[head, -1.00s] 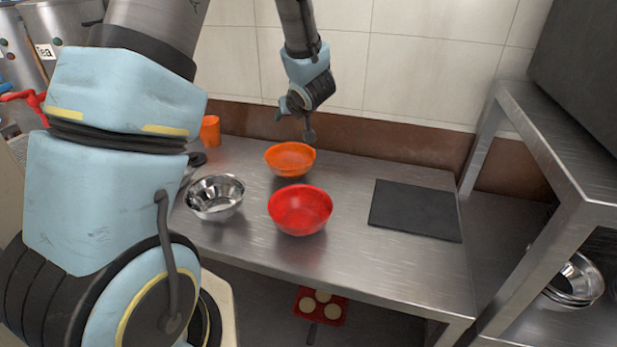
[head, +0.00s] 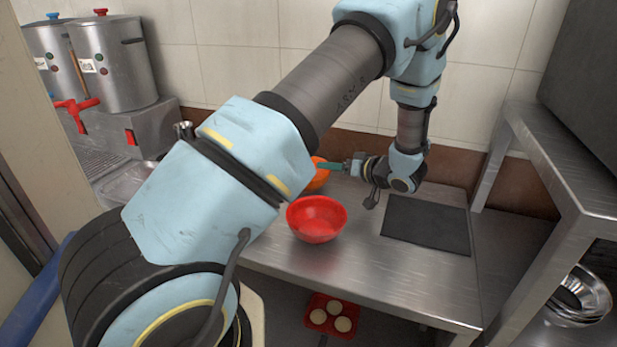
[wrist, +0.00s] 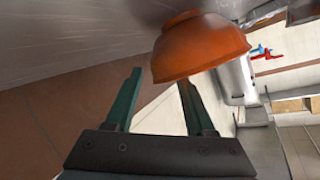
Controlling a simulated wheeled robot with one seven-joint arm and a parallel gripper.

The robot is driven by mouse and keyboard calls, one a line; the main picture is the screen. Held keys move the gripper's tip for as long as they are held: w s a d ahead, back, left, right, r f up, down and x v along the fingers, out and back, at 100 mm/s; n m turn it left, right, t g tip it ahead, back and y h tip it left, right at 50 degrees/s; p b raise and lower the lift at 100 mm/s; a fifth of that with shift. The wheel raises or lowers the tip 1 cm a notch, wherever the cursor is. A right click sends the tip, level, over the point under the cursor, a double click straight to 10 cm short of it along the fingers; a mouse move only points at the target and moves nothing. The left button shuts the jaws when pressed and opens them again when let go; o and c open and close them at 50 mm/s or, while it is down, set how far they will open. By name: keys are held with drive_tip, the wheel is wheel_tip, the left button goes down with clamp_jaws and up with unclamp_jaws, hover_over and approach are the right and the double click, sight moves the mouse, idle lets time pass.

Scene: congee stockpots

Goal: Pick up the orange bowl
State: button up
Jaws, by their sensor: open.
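The orange bowl (head: 319,180) stands on the steel table behind the red bowl, mostly hidden by my arm in the head view. In the wrist view the orange bowl (wrist: 200,50) shows large and upside down, with the table surface at the top of the picture. My gripper (head: 330,166) is low over the table at the bowl's right side, pointing left towards it. In the wrist view my gripper (wrist: 160,79) has its two green fingers apart with nothing between them. The bowl appears just beyond the fingertips; I cannot tell whether they touch.
A red bowl (head: 317,220) stands in front of the orange one. A black board (head: 426,228) lies to the right, beside a steel shelf frame (head: 560,185). Steel urns (head: 112,62) stand at the far left. A red tray (head: 318,303) with pale round pieces is below the table.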

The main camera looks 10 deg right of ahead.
sight(320, 171)
drive_tip(key=p+x, duration=0.2)
drive_tip(key=x, duration=0.2)
drive_tip(key=shift+w+a+f, duration=0.15)
drive_tip(key=shift+a+f, duration=0.15)
clamp_jaws()
idle(0.3)
